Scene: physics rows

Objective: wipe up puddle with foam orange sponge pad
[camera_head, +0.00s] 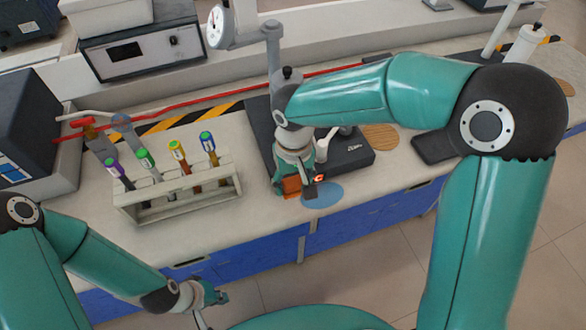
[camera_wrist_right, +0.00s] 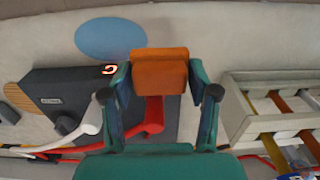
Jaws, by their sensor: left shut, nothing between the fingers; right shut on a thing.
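The orange foam sponge pad (camera_head: 291,187) is in my right gripper (camera_head: 303,186), low over the bench top at the left edge of the blue puddle. In the right wrist view the sponge (camera_wrist_right: 159,75) sits between the two fingers of the gripper (camera_wrist_right: 160,85), which is shut on it. The flat light-blue puddle (camera_head: 323,194) lies near the bench's front edge; it also shows in the right wrist view (camera_wrist_right: 110,38), just beyond the sponge. I cannot tell whether the sponge touches the bench. My left gripper (camera_head: 220,297) is shut and empty, in front of the bench.
A white rack (camera_head: 180,203) with several capped tubes stands left of the sponge. A dark hotplate-like device (camera_head: 345,160) stands just behind the puddle, with a red cable (camera_head: 230,91) behind. A round wooden coaster (camera_head: 380,137) and a dark flat item (camera_head: 434,147) lie to the right.

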